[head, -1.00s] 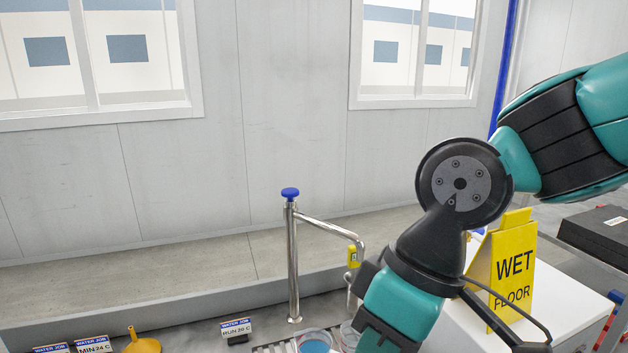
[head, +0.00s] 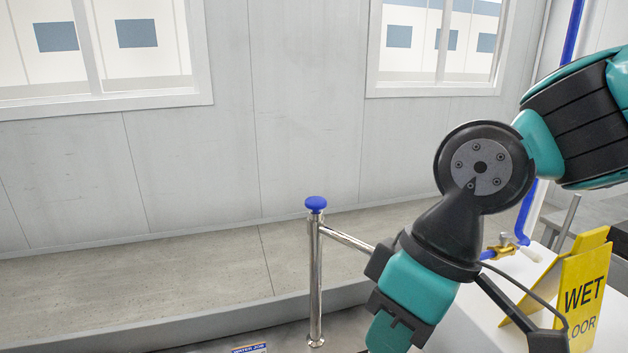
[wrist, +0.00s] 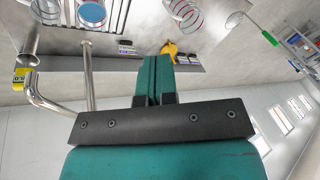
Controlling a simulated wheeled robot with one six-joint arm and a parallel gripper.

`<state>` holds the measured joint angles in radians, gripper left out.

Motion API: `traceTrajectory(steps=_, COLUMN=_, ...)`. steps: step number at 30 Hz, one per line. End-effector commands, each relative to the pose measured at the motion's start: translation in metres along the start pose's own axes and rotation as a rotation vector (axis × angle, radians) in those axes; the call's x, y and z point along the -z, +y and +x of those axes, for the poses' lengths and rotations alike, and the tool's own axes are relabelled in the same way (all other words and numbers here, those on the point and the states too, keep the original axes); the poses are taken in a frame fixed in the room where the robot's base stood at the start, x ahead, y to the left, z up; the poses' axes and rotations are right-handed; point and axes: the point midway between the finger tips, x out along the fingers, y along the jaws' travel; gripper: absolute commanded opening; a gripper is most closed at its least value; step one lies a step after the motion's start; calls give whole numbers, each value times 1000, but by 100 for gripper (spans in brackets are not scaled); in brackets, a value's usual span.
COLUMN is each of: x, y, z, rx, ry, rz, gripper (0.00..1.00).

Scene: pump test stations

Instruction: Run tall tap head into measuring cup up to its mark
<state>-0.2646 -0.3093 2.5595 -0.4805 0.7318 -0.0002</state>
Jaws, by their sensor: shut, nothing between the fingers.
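The tall tap (head: 315,275) is a chrome post with a blue knob (head: 316,204) on top. Its side arm runs right and passes behind my arm, which hides the spout in the head view. In the wrist view the post (wrist: 88,80) and the bent spout pipe (wrist: 50,103) with a yellow tag (wrist: 22,78) lie left of my gripper (wrist: 153,62). My gripper is shut and empty, apart from the tap. A clear cup with a red line (wrist: 45,10) shows near the spout mouth, cut by the top edge. I cannot tell its water level.
A blue-filled round vessel (wrist: 92,13) and a clear vessel with red rings (wrist: 186,12) stand nearby. A yellow funnel (wrist: 170,49) lies beyond. A yellow wet-floor sign (head: 582,300) stands at the right on a white surface. A low ledge (head: 150,290) runs along the wall.

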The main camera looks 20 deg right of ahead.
Motion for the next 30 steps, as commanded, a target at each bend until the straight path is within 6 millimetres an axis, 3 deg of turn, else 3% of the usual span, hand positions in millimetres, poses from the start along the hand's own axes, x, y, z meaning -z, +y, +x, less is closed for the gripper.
traceTrajectory(steps=10, x=0, y=0, z=0, rx=0, ry=0, rz=-1, gripper=0)
traceTrajectory(steps=14, x=17, y=9, z=-10, rx=-21, ry=-6, rz=-45, gripper=0)
traceTrajectory(steps=17, x=52, y=29, z=-29, rx=-66, ry=-27, rz=-137, gripper=0)
traceTrajectory(steps=24, x=176, y=110, z=-90, rx=-188, ry=-160, rz=-497, gripper=0)
traceTrajectory(steps=30, x=252, y=168, z=-122, rx=-206, ry=-272, rz=-750, gripper=0)
